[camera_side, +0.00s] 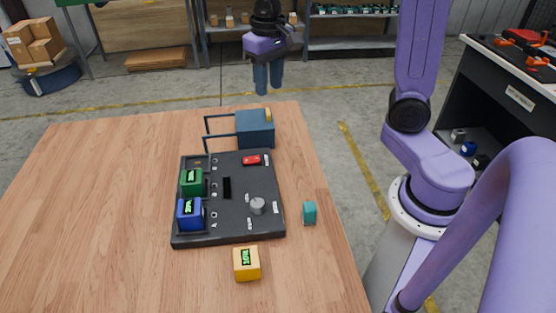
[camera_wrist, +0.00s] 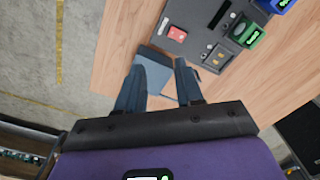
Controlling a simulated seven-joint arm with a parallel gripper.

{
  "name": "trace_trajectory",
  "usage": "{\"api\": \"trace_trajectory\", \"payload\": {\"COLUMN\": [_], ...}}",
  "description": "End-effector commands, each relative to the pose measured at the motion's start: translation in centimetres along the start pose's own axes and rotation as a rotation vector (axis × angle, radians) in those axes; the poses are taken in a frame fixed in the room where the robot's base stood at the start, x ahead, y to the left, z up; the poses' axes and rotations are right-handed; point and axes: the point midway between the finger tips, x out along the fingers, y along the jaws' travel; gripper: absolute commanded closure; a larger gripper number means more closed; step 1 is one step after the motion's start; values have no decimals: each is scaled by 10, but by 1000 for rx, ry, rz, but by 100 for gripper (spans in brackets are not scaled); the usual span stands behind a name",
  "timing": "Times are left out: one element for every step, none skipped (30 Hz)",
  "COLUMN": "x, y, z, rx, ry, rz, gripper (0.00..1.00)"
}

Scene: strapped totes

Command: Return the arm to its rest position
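My gripper (camera_side: 268,90) hangs in the air beyond the far edge of the wooden table, its two blue-grey fingers pointing down. In the wrist view my gripper (camera_wrist: 158,66) has its fingers spread apart, with nothing held between them. A blue-grey box (camera_side: 255,130) with a dark frame at its left stands at the table's far end, below my gripper in the side view. In the wrist view the box (camera_wrist: 153,68) shows past and between the fingertips, apart from them.
A black panel (camera_side: 257,180) lies mid-table, with a green block (camera_side: 191,182) and a blue block (camera_side: 190,214) on its left side. A yellow block (camera_side: 246,263) and a teal block (camera_side: 309,213) sit on the table. The table's left side (camera_side: 90,220) is clear. Shelves stand behind.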

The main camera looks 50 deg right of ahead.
Motion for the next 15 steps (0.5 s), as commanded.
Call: {"api": "trace_trajectory", "payload": {"x": [2,4,6,8,9,11,13,15,17,19,21,24,26,28,30], "y": [-6,-10,-14,-17,-20,-22,-24,-26,-27,-28,-28,-29,-28,-28,-27], "z": [15,23,34,43,51,62,71,80,91,100,108,120,128,137,148], "rx": [-74,-120,-177,-222,-266,-324,-369,-412,-471,-516,-559,-619,-662,-706,-765], "ry": [0,2,2,1,3,4,4,4,6,5,5,7,7,7,8], "rz": [0,-2,-2,-3,-4,-5,-5,-6,-8,-8,-8,-10,-11,-11,-12], "gripper": [64,64,64,64,64,64,64,64,64,64,64,64,64,64,64]}}
